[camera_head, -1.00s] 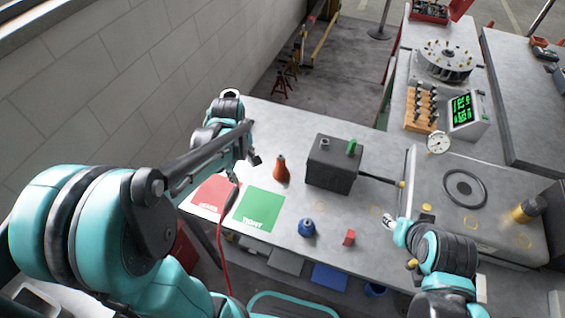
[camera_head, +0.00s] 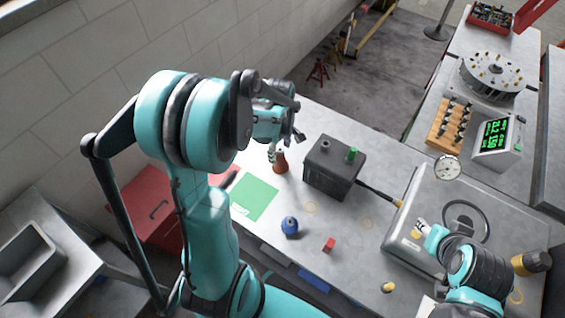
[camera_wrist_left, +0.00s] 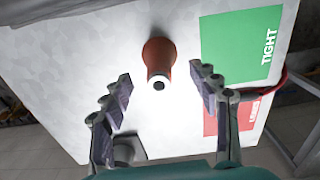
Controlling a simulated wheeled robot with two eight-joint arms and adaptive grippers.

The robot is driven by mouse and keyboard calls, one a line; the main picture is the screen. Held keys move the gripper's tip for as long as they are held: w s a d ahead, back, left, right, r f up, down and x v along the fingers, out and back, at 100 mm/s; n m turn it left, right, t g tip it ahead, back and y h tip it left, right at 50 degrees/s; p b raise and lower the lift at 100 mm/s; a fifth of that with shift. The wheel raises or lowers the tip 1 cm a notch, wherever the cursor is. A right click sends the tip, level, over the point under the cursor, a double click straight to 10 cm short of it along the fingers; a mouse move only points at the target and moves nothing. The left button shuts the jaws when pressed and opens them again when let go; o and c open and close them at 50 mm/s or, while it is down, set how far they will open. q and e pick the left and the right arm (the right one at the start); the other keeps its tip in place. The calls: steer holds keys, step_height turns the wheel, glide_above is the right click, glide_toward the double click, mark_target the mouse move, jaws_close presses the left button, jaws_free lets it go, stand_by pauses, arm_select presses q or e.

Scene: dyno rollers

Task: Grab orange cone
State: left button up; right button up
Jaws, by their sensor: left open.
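The orange cone (camera_head: 281,164) stands upright on the grey workbench, just right of the green mat; my left gripper hides part of its top. In the left wrist view the cone (camera_wrist_left: 158,52) shows its pale top end with a dark hole, ahead of and between the open fingers. My left gripper (camera_head: 284,148) is open and empty by the cone; its two fingers (camera_wrist_left: 160,85) are apart on either side in the wrist view, and no contact shows. My right gripper (camera_head: 418,230) is at the right, by the metal plate; its jaws are too small to judge.
A dark box (camera_head: 331,170) with a green knob stands close to the right of the cone. The green TIGHT mat (camera_head: 254,197) lies left. A wall is at left.

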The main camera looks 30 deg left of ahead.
mark_target(280, 160)
arm_select(q)
step_height(280, 160, down, 4)
steer(key=shift+w+f+b, duration=0.1)
steer(key=shift+f+b, duration=0.1)
steer(key=shift+b, duration=0.4)
steer(key=c, duration=1.3)
steer(key=shift+r, duration=0.15)
